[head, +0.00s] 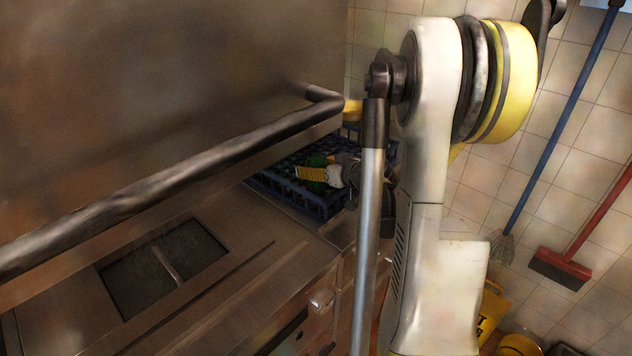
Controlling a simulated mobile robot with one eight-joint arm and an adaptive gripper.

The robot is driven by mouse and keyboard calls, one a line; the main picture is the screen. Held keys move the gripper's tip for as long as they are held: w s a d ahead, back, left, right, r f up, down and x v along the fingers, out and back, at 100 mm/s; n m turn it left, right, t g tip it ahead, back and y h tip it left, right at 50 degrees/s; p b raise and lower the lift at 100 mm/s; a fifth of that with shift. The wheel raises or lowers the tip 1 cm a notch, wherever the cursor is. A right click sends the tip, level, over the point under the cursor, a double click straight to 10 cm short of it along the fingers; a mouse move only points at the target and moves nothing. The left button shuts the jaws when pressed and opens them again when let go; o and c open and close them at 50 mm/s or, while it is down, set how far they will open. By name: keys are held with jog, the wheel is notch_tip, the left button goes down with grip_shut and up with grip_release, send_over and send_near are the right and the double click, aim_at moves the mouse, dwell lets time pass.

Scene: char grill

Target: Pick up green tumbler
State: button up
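A blue crate (294,190) stands on the steel counter, right of the grill, in the head view. Green surfaces (318,160) show inside it and look like the green tumbler, but its full shape is hidden. A ribbed yellow and white piece (318,174) lies across the green; I cannot tell whether it is part of my gripper. My gripper (346,171) appears as a dark, partly hidden shape over the crate's right side. My arm covers much of it. I cannot tell whether its fingers are apart or touching the green item.
A large steel hood with a dark bar handle (170,165) fills the upper left, close to the crate. The steel counter (245,235) has a dark recess (160,268). A blue-handled mop (560,125) and a red broom (562,268) lean at the tiled wall.

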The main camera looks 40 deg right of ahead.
jog(key=shift+w+f, duration=0.25)
jog(key=shift+w, duration=0.3)
jog(key=shift+s, duration=0.1)
jog(key=c, duration=1.3)
jog(key=shift+r, duration=0.1)
